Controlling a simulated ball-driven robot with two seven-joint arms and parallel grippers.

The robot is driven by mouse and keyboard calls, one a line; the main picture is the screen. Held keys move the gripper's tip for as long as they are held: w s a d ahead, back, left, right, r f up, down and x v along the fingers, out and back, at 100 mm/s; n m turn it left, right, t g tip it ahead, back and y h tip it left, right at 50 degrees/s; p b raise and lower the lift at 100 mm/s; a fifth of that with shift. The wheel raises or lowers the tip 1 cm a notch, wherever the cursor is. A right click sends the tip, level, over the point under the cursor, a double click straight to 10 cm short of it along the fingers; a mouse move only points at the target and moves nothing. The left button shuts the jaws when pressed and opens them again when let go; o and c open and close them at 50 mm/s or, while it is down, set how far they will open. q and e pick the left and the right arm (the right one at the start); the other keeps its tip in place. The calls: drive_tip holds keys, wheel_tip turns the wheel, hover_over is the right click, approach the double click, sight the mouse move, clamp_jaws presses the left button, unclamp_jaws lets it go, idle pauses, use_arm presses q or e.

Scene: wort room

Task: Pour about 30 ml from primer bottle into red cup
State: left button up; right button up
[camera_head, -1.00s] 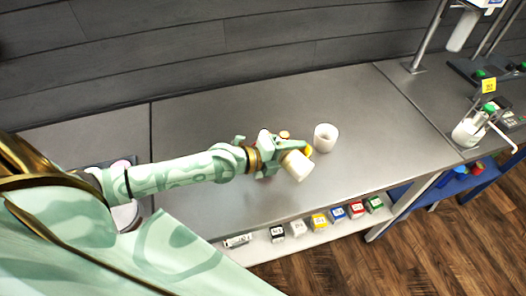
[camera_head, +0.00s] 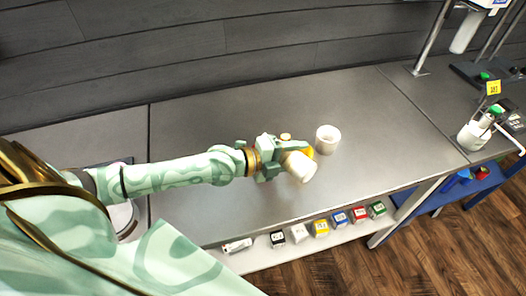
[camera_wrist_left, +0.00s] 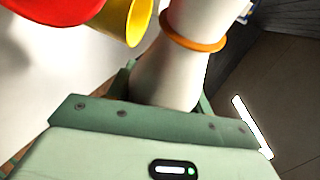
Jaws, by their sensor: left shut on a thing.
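My left gripper (camera_head: 284,160) is above the grey bench and shut on a white bottle. In the left wrist view the bottle (camera_wrist_left: 170,75) has an orange ring and stands between the jaws. In the head view a white rounded body (camera_head: 299,167) shows at the gripper, with a small yellow patch beside it. In the left wrist view a yellow tapered piece (camera_wrist_left: 126,18) and a red rounded thing (camera_wrist_left: 50,8) are close by, cut off by the frame. I cannot tell whether the red thing is the red cup. My right gripper is not in view.
A white cup (camera_head: 327,138) stands on the bench just right of my left gripper. Several small coloured boxes line the lower shelf, including a yellow one (camera_head: 320,228). A white jug (camera_head: 473,135) stands at the right. The bench behind the gripper is clear.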

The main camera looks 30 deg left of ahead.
use_arm(q)
drive_tip(key=shift+d, duration=0.6)
drive_tip(key=shift+s+d, duration=0.15)
drive_tip(key=shift+d, duration=0.2)
drive_tip(key=shift+s+d, duration=0.1)
idle(0.5)
drive_tip(key=p, duration=0.3)
drive_tip(key=r+m+y+p, duration=0.1)
drive_tip(key=p, duration=0.2)
drive_tip(key=shift+s+a+r+m+p, duration=0.1)
drive_tip(key=shift+a+r+m+p, duration=0.1)
drive_tip(key=shift+r+m+p, duration=0.15)
drive_tip(key=shift+s+f+y, duration=0.15)
drive_tip(key=shift+f+y, duration=0.15)
drive_tip(key=shift+f, duration=0.15)
drive_tip(key=shift+w+a+r+m+g+p, duration=0.25)
drive_tip(key=shift+a+m+g+p, duration=0.1)
drive_tip(key=shift+p, duration=0.4)
drive_tip(key=shift+s+f, duration=0.1)
drive_tip(key=shift+s, duration=0.1)
drive_tip(key=shift+y, duration=0.3)
